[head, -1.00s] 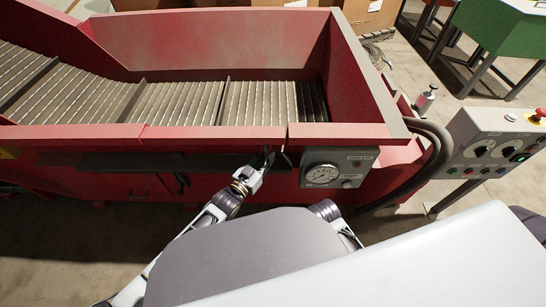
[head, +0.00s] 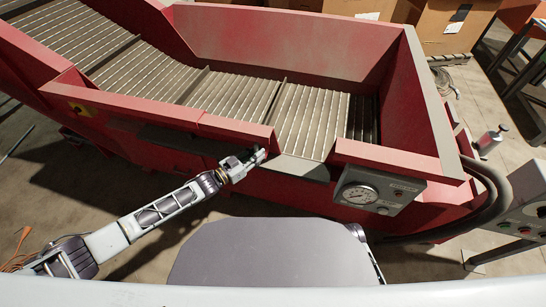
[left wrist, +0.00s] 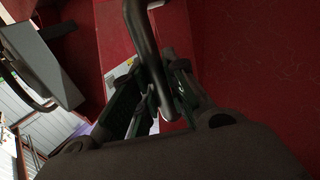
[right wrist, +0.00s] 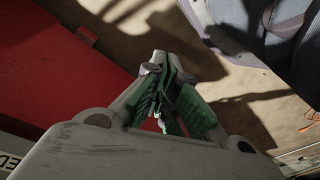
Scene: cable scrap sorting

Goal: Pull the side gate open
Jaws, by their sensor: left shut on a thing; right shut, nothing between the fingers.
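The side gate (head: 236,132) is a red panel in the near wall of the red machine. A gap stands between its right end and the fixed wall (head: 385,156), showing a grey sill (head: 302,167) and the slatted bed. My left gripper (head: 260,156) is at the gate's right end. In the left wrist view its fingers (left wrist: 157,88) are shut on a dark curved handle (left wrist: 143,35) in front of red metal. My right gripper (right wrist: 167,68) is shut and empty beside a red surface, above the floor; its fingers are not seen in the head view.
A gauge box (head: 377,191) sits right of the gap, with dark hoses (head: 488,190) beyond it. A control panel (head: 527,205) and a small bottle (head: 491,139) stand at the right. Cardboard boxes (head: 455,28) are behind the machine. An orange cable (head: 18,252) lies on the floor at left.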

